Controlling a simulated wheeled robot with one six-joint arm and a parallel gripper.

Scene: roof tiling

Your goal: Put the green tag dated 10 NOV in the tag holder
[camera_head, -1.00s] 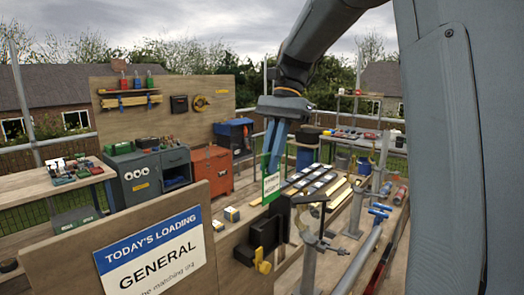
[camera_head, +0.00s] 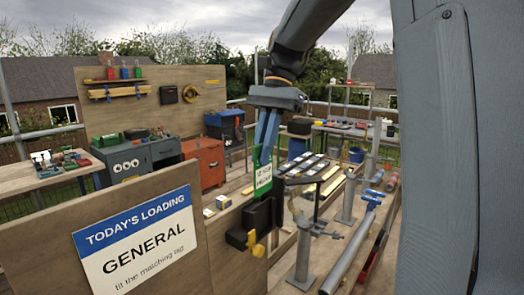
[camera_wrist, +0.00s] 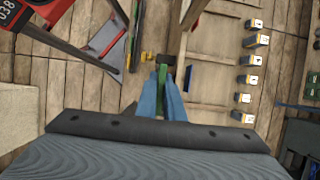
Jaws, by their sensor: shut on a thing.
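My gripper (camera_head: 264,150) is shut on a green-edged tag (camera_head: 263,182) with a white face. The tag hangs upright below the blue fingers, and its print is too small to read. In the wrist view the fingers (camera_wrist: 161,88) hold the tag, which shows as a thin green strip (camera_wrist: 161,76). A black boxy fixture (camera_head: 259,214) on the wooden board stands just below the tag in the head view and may be the tag holder. The tag's lower edge is at the fixture's top in the picture; I cannot tell whether they touch.
A "TODAY'S LOADING GENERAL" sign (camera_head: 138,240) is on the wooden board at left. A yellow clamp (camera_head: 257,244) hangs by the black fixture. A metal stand (camera_head: 304,252) and a grey pipe (camera_head: 350,252) are at right. A red cabinet (camera_head: 204,164) stands behind.

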